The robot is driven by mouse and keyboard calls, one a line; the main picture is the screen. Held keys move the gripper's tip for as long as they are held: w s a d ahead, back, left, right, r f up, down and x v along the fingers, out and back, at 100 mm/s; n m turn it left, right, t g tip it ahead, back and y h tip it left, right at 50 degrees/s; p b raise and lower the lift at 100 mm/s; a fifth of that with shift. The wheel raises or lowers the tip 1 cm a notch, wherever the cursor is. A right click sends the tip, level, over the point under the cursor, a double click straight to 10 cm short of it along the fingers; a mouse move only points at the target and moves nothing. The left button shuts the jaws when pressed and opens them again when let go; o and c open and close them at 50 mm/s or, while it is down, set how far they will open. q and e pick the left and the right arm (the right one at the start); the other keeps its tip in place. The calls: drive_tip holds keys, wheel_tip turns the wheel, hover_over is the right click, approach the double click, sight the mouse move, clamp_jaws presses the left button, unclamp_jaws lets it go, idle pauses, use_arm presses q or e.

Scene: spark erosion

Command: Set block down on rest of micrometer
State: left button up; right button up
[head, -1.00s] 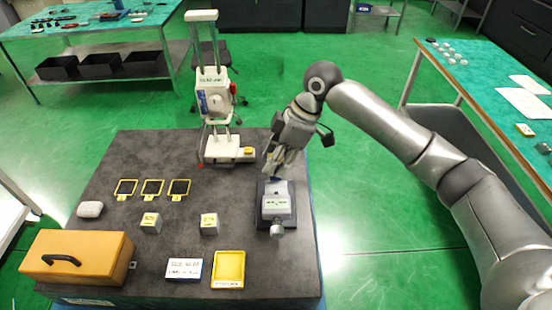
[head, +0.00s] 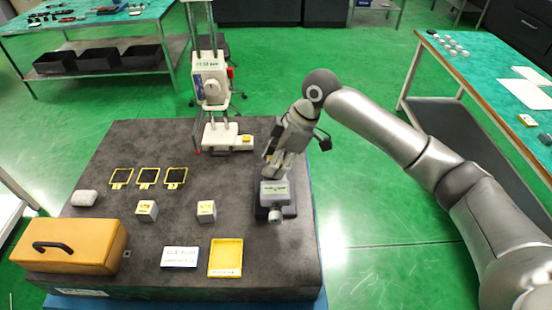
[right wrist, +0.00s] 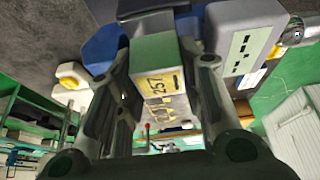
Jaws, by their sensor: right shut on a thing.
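The micrometer (head: 274,193) is a pale grey body with a display and round front knob, on a dark base at the right of the grey table. My right gripper (head: 271,170) points down just behind it. In the right wrist view, my right gripper (right wrist: 160,88) is shut on a metal block (right wrist: 157,70) with a yellow top and the marking 257. The micrometer body (right wrist: 240,42) is close beside the block, with a blue part on the other side. I cannot tell whether the block touches the rest. The block is hidden in the head view. My left gripper is out of view.
Two similar blocks (head: 147,211) (head: 206,211) stand mid-table, near three dark yellow-framed plates (head: 148,178). A yellow tray (head: 225,257), a white sign (head: 180,257) and an orange toolbox (head: 70,245) are at the front. A tall white instrument (head: 211,90) stands behind.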

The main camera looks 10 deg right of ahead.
drive_tip(key=shift+s+f, duration=0.2)
drive_tip(key=shift+f, duration=0.4)
drive_tip(key=o, duration=1.1)
drive_tip(key=shift+o, duration=0.4)
drive_tip(key=shift+w, duration=0.1)
drive_tip(key=shift+w+d+r, duration=0.1)
drive_tip(key=shift+d+r, duration=0.05)
drive_tip(key=shift+r, duration=0.3)
drive_tip(key=v, duration=1.1)
drive_tip(key=shift+r, duration=0.2)
